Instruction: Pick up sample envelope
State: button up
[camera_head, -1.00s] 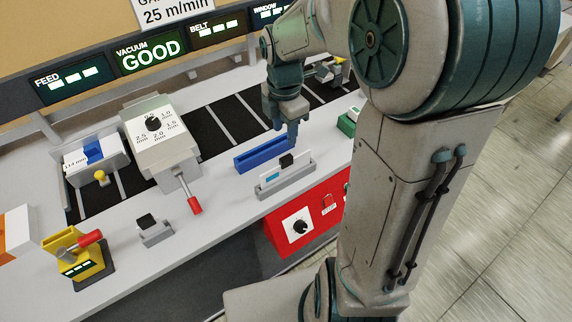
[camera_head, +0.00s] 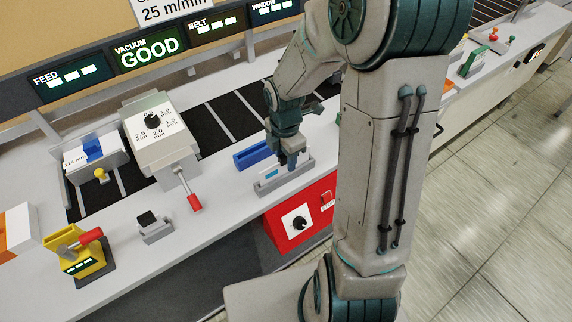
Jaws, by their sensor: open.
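The sample envelope (camera_head: 270,175), a thin white piece with a light blue patch, stands upright in a small grey holder (camera_head: 268,189) near the front edge of the counter. My gripper (camera_head: 292,162) points down at the right part of the envelope, with its fingertips at about the height of the envelope's top. The gripper is open. It hides part of the envelope's upper edge, and I cannot tell whether the fingers touch it.
A blue tray (camera_head: 254,154) lies just behind the holder. A grey unit with a red-handled lever (camera_head: 193,200) stands to the left. A red control box (camera_head: 300,222) hangs on the counter front below. A small black-topped block (camera_head: 150,227) sits left on the counter.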

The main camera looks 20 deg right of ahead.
grip_shut()
jog(key=shift+r, duration=0.15)
